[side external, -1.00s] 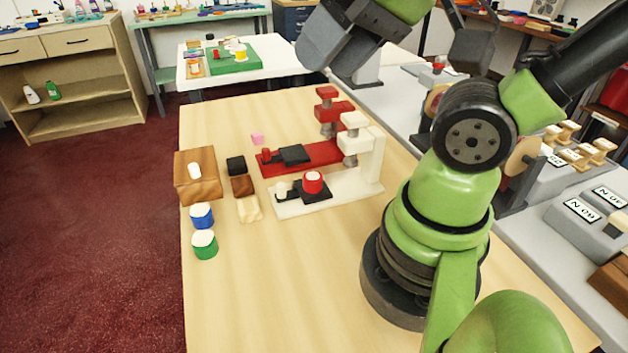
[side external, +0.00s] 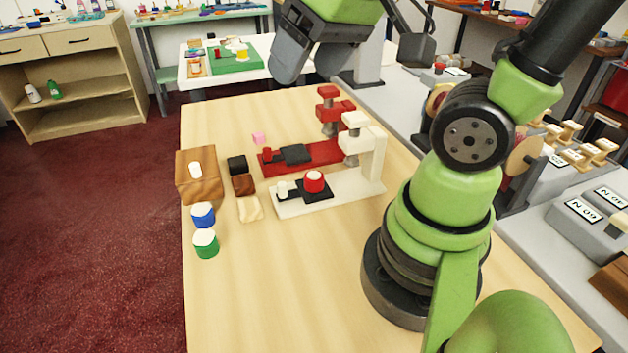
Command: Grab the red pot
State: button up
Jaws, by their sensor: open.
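The red pot (side external: 314,184), a short cylinder with a white top, stands upright on the black pad of the white press-like stand (side external: 361,182) in the middle of the table. My gripper (side external: 352,56) is at the top of the side view, above and behind the stands. Its dark jaws are wide apart with nothing between them, clear of the pot.
Behind the white stand is a similar red stand (side external: 328,152). To the left are a wooden block (side external: 199,184), a blue pot (side external: 203,217), a green pot (side external: 206,246) and small dark and pale blocks. The table's front is clear.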

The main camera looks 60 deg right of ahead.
jog(key=w+d+f+n+g, duration=0.1)
jog(key=d+f+g, duration=0.1)
jog(key=f, duration=0.3)
jog(key=w+d+f+n+g, duration=0.1)
jog(key=w+d+f, duration=0.1)
jog(key=d+f, duration=0.3)
jog(key=w+d+f+n+g, duration=0.2)
jog(key=d+f, duration=0.1)
jog(key=f, duration=0.3)
jog(key=shift+d+f+g+h, duration=0.1)
jog(key=shift+d+g+h, duration=0.2)
jog(key=shift+h, duration=0.1)
send_over(314, 176)
notch_tip(314, 176, down, 4)
jog(key=shift+a+f, duration=0.15)
jog(key=shift+d+f, duration=0.2)
jog(key=shift+f, duration=2.75)
jog(key=c, duration=1)
